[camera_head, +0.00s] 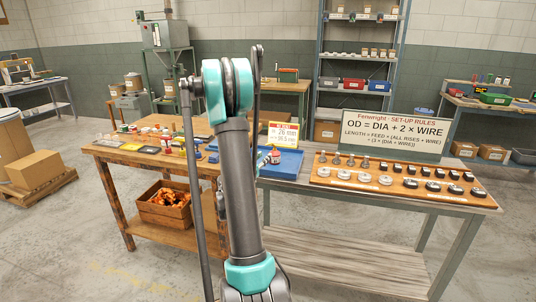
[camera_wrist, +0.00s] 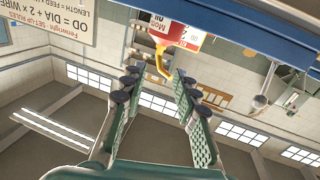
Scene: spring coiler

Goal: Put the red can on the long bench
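A small red can (camera_head: 275,156) with a pale label stands on a blue tray (camera_head: 292,166) at the left end of the grey bench (camera_head: 470,197). In the upside-down wrist view, a red-and-white labelled thing (camera_wrist: 166,29) with a yellow spout-like part shows just beyond the fingertips; it looks like this can. My gripper (camera_wrist: 156,80) is open, its two fingers spread with nothing held between them. In the head view my own arm hides most of the gripper. A wooden bench (camera_head: 117,158) stands to the left; which bench is the long one I cannot tell.
A rules sign (camera_head: 391,135) and a wooden board (camera_head: 330,182) of discs and dark parts fill the grey bench's right. A small number card (camera_head: 283,135) stands behind the can. The wooden bench carries several small cans and parts, with a crate (camera_head: 165,205) below.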

